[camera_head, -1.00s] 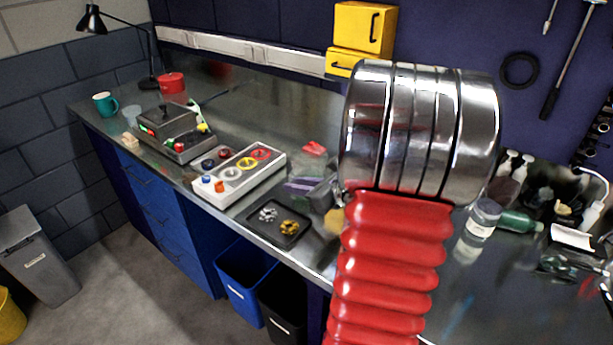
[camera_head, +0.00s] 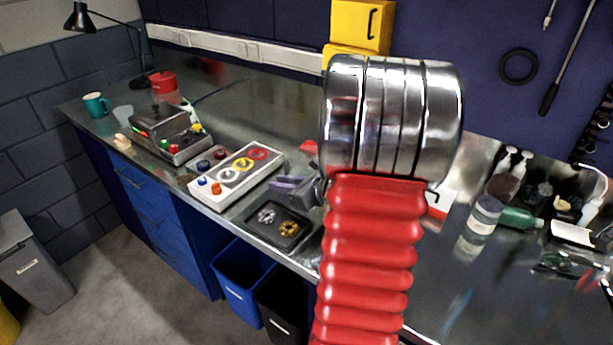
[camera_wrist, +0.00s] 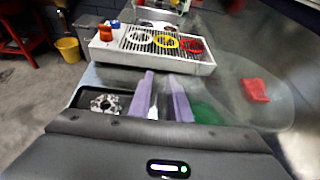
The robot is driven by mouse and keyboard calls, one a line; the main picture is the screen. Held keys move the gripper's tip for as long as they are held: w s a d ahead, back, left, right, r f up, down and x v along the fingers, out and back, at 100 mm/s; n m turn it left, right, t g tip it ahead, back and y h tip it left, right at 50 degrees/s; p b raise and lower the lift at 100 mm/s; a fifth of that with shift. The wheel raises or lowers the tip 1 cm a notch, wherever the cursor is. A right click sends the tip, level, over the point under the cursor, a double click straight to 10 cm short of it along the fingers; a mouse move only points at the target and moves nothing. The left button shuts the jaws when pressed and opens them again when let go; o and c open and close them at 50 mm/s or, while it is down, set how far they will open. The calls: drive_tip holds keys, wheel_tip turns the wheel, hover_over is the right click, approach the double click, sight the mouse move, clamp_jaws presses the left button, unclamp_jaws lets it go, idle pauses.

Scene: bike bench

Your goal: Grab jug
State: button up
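No jug can be made out for sure. A teal mug (camera_head: 96,105) stands at the bench's far left end, and a clear jar with a white label (camera_head: 484,216) stands at the right, beyond my arm. My gripper (camera_head: 291,187) has lilac fingers that show left of my arm, above the bench beside a black tray. In the wrist view my gripper (camera_wrist: 162,97) has its two fingers apart, pointing toward a white tray of rings. Nothing is clearly held; a small pale streak between the fingers is too blurred to name. My arm hides the middle of the bench.
The white ring tray (camera_head: 236,178) and black parts tray (camera_head: 275,232) lie near the front edge. A red object (camera_wrist: 255,90) lies right of my fingers. A green bottle (camera_head: 520,219) lies at the right. Bins (camera_head: 240,275) stand below. The bench's back middle is clear.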

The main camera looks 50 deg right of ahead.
drive_tip(key=shift+c, duration=0.2)
clamp_jaws()
drive_tip(key=shift+r, duration=0.25)
idle(0.5)
wheel_tip(320, 180, up, 10)
drive_tip(key=shift+f, duration=0.25)
idle(0.8)
idle(0.7)
